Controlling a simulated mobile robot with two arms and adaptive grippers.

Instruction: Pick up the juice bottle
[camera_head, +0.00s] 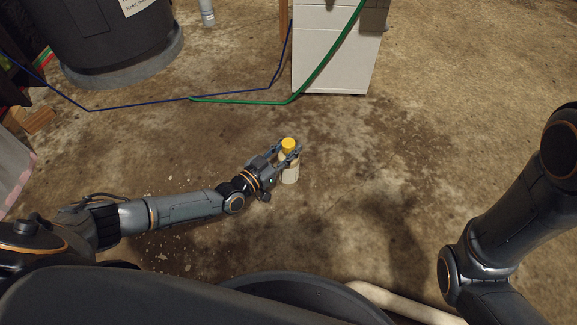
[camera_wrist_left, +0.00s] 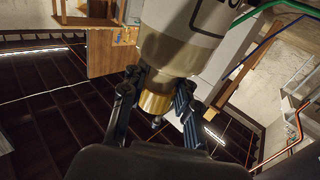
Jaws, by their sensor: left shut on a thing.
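The juice bottle (camera_head: 290,175) is pale with a yellow cap (camera_head: 288,145) and is upright near the middle of the head view. My left gripper (camera_head: 287,156) is shut on it just below the cap. In the left wrist view the bottle's body (camera_wrist_left: 178,45) fills the top, and its cap end (camera_wrist_left: 155,102) is between the two fingers (camera_wrist_left: 157,95). I cannot tell if the bottle's base touches the floor. My right arm shows at the right, but its gripper is out of view.
A white cabinet (camera_head: 330,60) stands behind the bottle. A green hose (camera_head: 245,102) and a blue cord (camera_head: 130,103) cross the floor. A large dark bin (camera_head: 110,40) stands at the upper left. The stained concrete floor (camera_head: 450,130) is clear on the right.

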